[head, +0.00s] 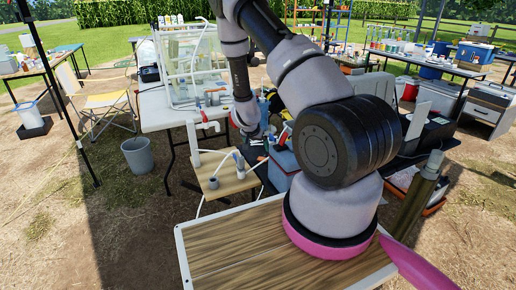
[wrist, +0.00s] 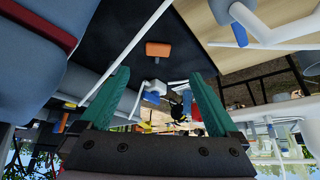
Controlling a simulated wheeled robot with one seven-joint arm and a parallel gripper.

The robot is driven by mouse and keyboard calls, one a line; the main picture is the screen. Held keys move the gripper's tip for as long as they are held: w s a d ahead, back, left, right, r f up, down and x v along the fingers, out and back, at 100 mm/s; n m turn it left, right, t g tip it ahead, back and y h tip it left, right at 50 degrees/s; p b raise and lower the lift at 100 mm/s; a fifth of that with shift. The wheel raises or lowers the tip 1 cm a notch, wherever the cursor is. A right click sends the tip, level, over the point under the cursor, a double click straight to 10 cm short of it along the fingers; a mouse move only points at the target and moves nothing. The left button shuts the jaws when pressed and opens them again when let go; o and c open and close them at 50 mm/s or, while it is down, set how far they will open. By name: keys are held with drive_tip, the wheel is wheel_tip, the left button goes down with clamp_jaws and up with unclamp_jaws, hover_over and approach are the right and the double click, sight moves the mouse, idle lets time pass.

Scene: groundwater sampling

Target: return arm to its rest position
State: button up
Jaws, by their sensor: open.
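My gripper (wrist: 158,74) shows in the wrist view with its two green fingers spread wide apart. Nothing is held between them. Beyond the fingers are a dark surface with an orange block (wrist: 158,49) and a small white and blue fitting (wrist: 152,90). In the head view my arm bends over a wood-topped platform and reaches down beside the white table (head: 158,118). The gripper end there is small and partly lost among dark items, so its exact clearance cannot be told.
A wooden board (head: 222,178) with white pipes and fittings stands below the arm's end. A blue-grey box with a red band (wrist: 40,35) is close at the left in the wrist view. A framed clear tank (head: 190,65) stands on the table. A grey bucket (head: 138,157) sits on open ground.

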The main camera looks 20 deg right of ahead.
drive_tip(key=s+a+r+t+y, duration=0.1)
drive_tip(key=s+a+r+y, duration=0.15)
drive_tip(key=r, duration=0.85)
drive_tip(key=s+a+r+n+y, duration=0.1)
drive_tip(key=a+r, duration=0.3)
drive_tip(key=r, duration=0.7)
drive_tip(key=s+a+r+t+y, duration=0.1)
drive_tip(key=s+a+r+y, duration=0.15)
drive_tip(key=r, duration=0.85)
drive_tip(key=s+a+r+n, duration=0.1)
drive_tip(key=s+r, duration=0.6)
drive_tip(key=s, duration=0.5)
drive_tip(key=s+a+r+n, duration=0.2)
drive_tip(key=s+r, duration=0.6)
drive_tip(key=s, duration=0.5)
drive_tip(key=shift+r+t, duration=0.2)
drive_tip(key=shift+t, duration=0.1)
